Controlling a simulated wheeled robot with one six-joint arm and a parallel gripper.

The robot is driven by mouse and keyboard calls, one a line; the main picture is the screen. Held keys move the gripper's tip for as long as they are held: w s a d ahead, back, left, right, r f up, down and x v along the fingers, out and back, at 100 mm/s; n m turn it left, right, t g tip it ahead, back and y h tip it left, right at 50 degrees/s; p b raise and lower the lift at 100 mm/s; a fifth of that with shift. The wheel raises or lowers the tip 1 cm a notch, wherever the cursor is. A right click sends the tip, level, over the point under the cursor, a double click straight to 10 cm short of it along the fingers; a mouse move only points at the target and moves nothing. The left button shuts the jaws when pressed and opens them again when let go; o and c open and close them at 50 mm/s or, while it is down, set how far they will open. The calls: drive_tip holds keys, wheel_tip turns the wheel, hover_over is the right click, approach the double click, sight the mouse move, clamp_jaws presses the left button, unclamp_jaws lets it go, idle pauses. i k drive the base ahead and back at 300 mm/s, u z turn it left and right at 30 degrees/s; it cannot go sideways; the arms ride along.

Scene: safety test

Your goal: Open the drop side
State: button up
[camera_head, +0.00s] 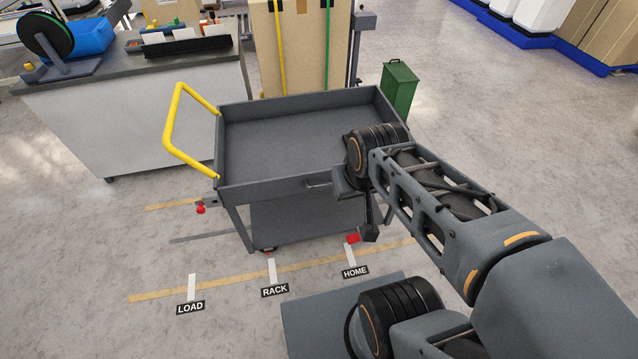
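A grey cart (222,150) with a yellow push handle (170,125) on its left stands in the middle of the camera_head view. Its tray is empty. The near side wall (265,188), which looks like the drop side, stands upright. A small bar handle (318,184) sits on that wall, right of its middle. My arm reaches in from the lower right, over the cart's near right corner, and hides part of that corner. My gripper (370,233) hangs low in front of the cart, right of the bar handle. Its fingers are too small and dark to read.
Red parts show at the cart's left (200,208) and beside my gripper (352,238). Floor marks read LOAD (190,307), RACK (275,290) and HOME (355,271). The near left floor is clear.

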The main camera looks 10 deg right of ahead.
sight(290, 185)
drive_tip(key=z, duration=2.95)
drive_tip(key=k, duration=0.6)
drive_tip(key=u, duration=2.7)
